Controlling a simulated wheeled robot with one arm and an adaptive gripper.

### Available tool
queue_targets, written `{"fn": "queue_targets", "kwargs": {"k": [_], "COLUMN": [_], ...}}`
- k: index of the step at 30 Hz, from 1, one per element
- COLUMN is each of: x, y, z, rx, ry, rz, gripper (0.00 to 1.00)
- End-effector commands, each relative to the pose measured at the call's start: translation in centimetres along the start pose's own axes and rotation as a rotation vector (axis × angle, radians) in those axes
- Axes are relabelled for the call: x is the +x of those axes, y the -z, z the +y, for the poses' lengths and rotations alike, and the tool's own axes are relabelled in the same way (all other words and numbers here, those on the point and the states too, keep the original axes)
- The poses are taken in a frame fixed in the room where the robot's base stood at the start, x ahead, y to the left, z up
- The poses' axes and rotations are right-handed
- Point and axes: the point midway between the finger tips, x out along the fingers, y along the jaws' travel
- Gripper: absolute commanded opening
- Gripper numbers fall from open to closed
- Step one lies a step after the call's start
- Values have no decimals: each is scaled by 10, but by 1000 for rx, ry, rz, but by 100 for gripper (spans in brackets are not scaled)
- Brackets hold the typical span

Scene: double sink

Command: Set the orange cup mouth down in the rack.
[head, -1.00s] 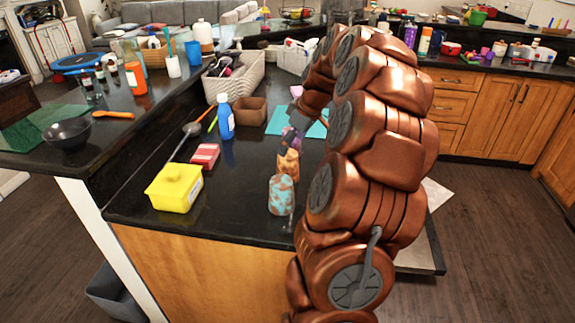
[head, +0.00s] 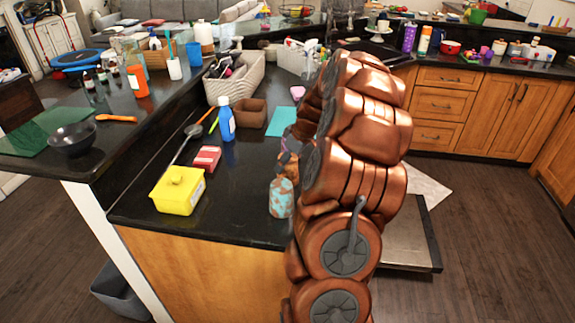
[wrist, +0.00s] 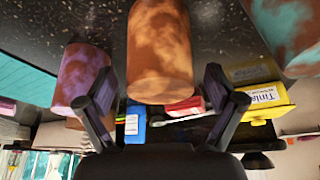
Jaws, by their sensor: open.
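The orange cup (wrist: 160,50), rust-mottled, stands between the spread fingers of my gripper (wrist: 160,88) in the wrist view, just beyond the fingertips. I see no clear contact. The gripper is open and empty. In the head view my arm hides most of the cup and the gripper. A purple-and-rust cup (wrist: 82,80) stands to the left in the wrist view, and a teal-and-rust cup (wrist: 287,35) to the right. The teal cup also stands near the counter's front edge in the head view (head: 281,198). I cannot make out the rack in either view.
A yellow tub (head: 177,190), a red-pink box (head: 206,158), a ladle (head: 186,143) and a blue bottle (head: 226,120) stand left of the cups. A brown container (head: 250,112) is behind. A flat open panel (head: 415,240) juts out low right of my arm.

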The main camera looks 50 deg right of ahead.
Motion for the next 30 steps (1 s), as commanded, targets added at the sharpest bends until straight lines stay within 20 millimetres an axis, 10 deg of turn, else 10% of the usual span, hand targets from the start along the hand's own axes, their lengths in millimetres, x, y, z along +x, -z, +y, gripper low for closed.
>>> {"fn": "queue_targets", "kwargs": {"k": [6,24,30], "x": [1,1,1], "y": [0,0,0], "z": [0,0,0], "rx": [0,1,1], "ry": [0,1,1], "rz": [0,0,0], "gripper": [91,28,28]}}
